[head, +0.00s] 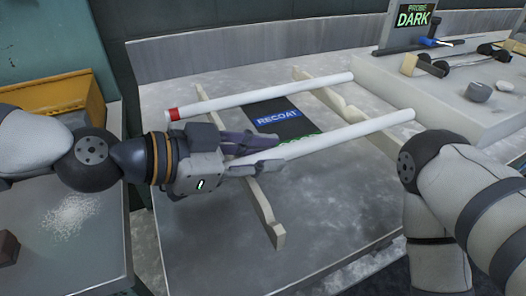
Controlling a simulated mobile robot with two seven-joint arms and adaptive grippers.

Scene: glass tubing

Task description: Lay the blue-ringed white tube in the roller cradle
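A plain white tube (350,131) lies across the two notched cream rails, its left end between the fingers of my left gripper (277,151). I cannot tell whether the fingers press on it. No blue ring shows; its left end is partly hidden by the gripper. A second white tube (260,94) with a red ring (174,114) lies behind it. The cream rails are a left one (264,212) and a right one (335,98). I cannot tell which thing is the roller cradle. My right arm is at the right; its gripper is out of view.
A dark RECOAT mat (280,117) lies between the rails. A raised pale block (420,88) at the right bears dark rods (467,61) and small pieces. A DARK sign (413,19) stands behind. A yellow bin (70,95) is at the left. The front of the table is clear.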

